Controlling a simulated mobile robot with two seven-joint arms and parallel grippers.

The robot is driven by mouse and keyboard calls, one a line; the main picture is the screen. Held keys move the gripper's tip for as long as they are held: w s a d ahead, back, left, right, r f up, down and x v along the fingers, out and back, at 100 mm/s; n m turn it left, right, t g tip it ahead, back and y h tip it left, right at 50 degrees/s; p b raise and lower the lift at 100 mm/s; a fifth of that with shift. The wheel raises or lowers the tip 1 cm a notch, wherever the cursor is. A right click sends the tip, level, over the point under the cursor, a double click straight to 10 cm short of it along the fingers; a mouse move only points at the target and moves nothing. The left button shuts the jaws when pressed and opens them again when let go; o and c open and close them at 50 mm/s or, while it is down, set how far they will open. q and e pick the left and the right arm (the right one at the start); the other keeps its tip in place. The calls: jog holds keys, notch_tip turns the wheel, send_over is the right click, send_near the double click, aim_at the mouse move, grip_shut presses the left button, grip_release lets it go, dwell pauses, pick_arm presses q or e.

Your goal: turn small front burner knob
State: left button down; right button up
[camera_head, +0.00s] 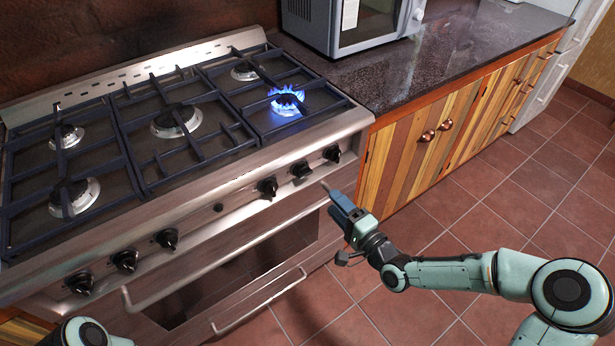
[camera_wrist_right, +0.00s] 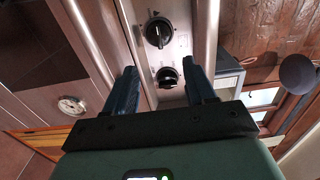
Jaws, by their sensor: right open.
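A steel gas stove (camera_head: 240,190) has black knobs along its front. At the right end are three knobs: the left one (camera_head: 268,186), the middle one (camera_head: 302,169) and the rightmost one (camera_head: 332,153). The right front burner (camera_head: 287,101) burns with a blue flame. My right gripper (camera_head: 334,194) is open and empty, in front of the panel, just below the right-end knobs. In the wrist view its fingers (camera_wrist_right: 162,76) lie either side of a knob (camera_wrist_right: 167,77), apart from it as far as I can tell. A second knob (camera_wrist_right: 158,30) sits beyond. The left gripper is out of view.
Oven handles (camera_head: 260,300) run along the stove front below the knobs. More knobs (camera_head: 125,260) are at the left. A dark counter (camera_head: 430,60) with a microwave (camera_head: 350,25) is at the right. The tiled floor (camera_head: 480,215) is clear.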

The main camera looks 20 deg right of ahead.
aim_at(307, 175)
jog(key=b+x, duration=0.4)
jog(key=x, duration=0.7)
jog(key=shift+f, duration=0.15)
jog(key=shift+w+a, duration=0.2)
jog(key=shift+w, duration=0.3)
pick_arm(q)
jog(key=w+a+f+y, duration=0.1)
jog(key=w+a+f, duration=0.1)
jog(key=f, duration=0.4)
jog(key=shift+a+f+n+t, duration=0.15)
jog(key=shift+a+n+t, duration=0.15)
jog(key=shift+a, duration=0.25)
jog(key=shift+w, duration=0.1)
pick_arm(e)
jog(key=c, duration=0.8)
